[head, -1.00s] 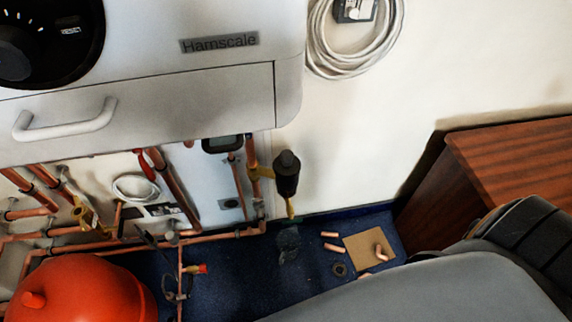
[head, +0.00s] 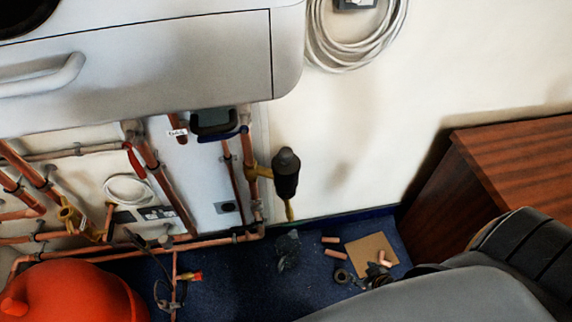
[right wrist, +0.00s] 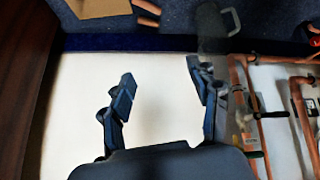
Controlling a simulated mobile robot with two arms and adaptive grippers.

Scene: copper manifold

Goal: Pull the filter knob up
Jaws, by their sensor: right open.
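The filter (head: 286,185) is a black upright cylinder on a brass fitting beside a vertical copper pipe. Its rounded dark knob (head: 286,160) is at the top. My right gripper (right wrist: 162,88) is open and empty in the right wrist view, with its two dark fingers apart over white wall. In the head view, dark parts of my right gripper (head: 378,277) show at the lower right, below and right of the filter and apart from it. I cannot clearly make out the filter in the right wrist view. My left gripper is not in view.
A white boiler casing (head: 200,60) overhangs the copper pipes (head: 165,180). A red vessel (head: 75,295) stands at lower left. A wooden cabinet (head: 500,170) stands at right. Loose copper pieces and a cardboard square (head: 370,248) lie on the blue floor. The wall right of the filter is clear.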

